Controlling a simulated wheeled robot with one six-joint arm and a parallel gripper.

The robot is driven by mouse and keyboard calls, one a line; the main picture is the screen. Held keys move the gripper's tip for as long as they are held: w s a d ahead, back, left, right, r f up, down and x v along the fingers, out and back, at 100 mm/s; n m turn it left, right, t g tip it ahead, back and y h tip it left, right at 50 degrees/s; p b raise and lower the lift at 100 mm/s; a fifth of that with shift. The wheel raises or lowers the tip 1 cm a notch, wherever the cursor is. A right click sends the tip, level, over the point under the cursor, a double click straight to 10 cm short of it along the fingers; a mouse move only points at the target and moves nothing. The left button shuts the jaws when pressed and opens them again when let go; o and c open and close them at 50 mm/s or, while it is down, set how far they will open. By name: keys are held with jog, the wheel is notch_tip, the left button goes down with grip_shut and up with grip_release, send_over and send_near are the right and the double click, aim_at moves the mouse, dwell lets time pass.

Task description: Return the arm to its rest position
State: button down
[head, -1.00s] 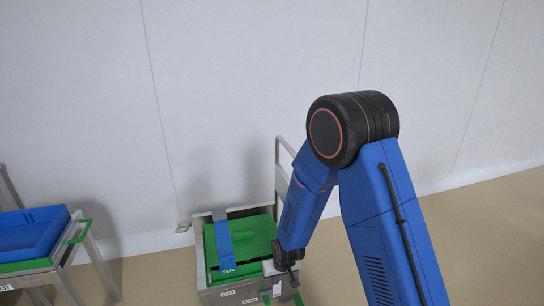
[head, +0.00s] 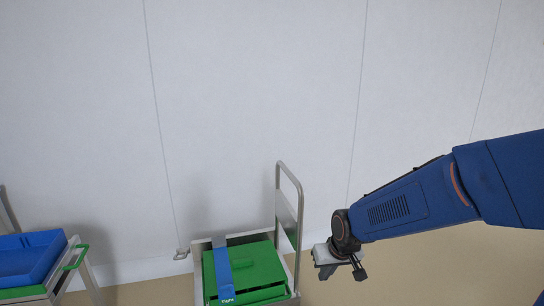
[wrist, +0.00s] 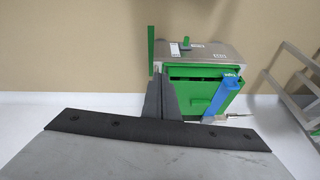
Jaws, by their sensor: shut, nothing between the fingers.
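My gripper (head: 342,267) hangs in free air right of the tray sealer in the head view, in front of the wall and floor. Its dark fingers (wrist: 160,98) stand together in the wrist view, shut with nothing between them. My blue arm stretches in from the right edge of the head view. The tray sealer's green body (head: 258,268) with a blue strap (head: 223,273) sits on a metal stand at the bottom middle. In the wrist view the green body (wrist: 190,92) appears upside down beyond the fingers, which hide part of its edge.
A metal frame (head: 299,205) rises at the sealer's right side, left of my gripper. A blue tray (head: 28,260) lies on a metal rack with a green handle (head: 78,256) at the far left. The pale wall stands behind; the floor at right looks clear.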

jog(key=s+d+r, duration=0.4)
jog(key=s, duration=0.3)
jog(key=s+d+r+m+h, duration=0.1)
jog(key=s+d+r, duration=0.3)
jog(key=s, duration=0.4)
jog(key=s+d+r+m, duration=0.1)
jog(key=s+d+r, duration=0.4)
jog(key=s, duration=0.3)
jog(key=shift+s+r+t+h, duration=0.2)
jog(key=shift+t+h, duration=0.1)
jog(key=shift+t, duration=0.1)
